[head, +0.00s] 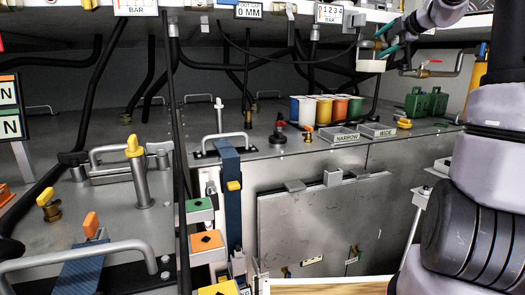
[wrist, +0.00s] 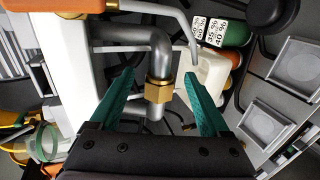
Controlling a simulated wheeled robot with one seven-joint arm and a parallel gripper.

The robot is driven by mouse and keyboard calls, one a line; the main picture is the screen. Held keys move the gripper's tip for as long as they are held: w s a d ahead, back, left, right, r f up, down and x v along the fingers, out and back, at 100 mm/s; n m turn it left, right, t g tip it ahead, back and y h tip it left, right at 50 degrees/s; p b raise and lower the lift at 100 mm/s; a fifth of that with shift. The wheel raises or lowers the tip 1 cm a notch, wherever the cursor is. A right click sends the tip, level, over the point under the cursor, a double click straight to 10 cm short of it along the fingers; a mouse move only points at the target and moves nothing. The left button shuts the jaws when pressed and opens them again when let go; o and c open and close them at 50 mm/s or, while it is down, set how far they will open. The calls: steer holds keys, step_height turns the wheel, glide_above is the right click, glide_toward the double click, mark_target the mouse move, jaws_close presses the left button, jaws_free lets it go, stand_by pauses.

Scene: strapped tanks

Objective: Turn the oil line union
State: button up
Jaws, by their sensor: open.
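The oil line union is a brass hexagonal nut (wrist: 159,91) on a grey pipe (wrist: 158,48) that bends down from the upper left in the wrist view. My gripper (wrist: 160,76) is open, with one green finger on each side of the union. Gaps show between the nut and both fingers; I cannot tell whether the fingertips reach its depth. In the head view my gripper (head: 384,42) is at the upper right, below the shelf edge. I cannot make out the union there, as it is small and crowded by the fingers.
A pale block (wrist: 208,72) sits close to the right finger, with a thin grey tube above it. It also shows in the head view (head: 371,66). A red-handled valve (head: 430,62) and pipe are right of my gripper.

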steer(key=shift+v, duration=2.9)
steer(key=o, duration=0.3)
steer(key=v, duration=1.1)
steer(key=shift+w, duration=0.1)
